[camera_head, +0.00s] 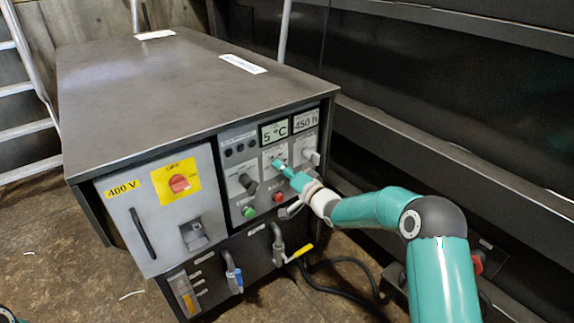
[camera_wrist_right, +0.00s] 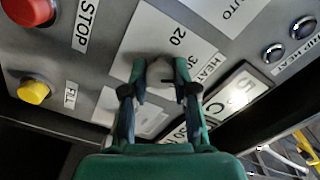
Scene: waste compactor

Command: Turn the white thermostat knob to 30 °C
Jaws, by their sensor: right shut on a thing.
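The thermostat knob (camera_wrist_right: 160,72), pale in the wrist view, sits on a white dial plate with the marks 20 and 30 beside it. My right gripper (camera_wrist_right: 160,82) is shut on the knob, one finger on each side. In the head view the right gripper (camera_head: 281,166) reaches the control panel from the right and hides most of the knob. The temperature display (camera_head: 274,132) above it reads 5 °C. It also shows in the wrist view (camera_wrist_right: 238,95), partly cut off by glare and angle.
A second display (camera_head: 305,120) reads 450 h. A grey switch (camera_head: 311,156), another rotary switch (camera_head: 247,183), a green button (camera_head: 248,212) and a red button (camera_head: 279,197) are close by. A red switch on yellow (camera_head: 179,184) is on the cabinet door. Hose valves (camera_head: 277,245) stick out below.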

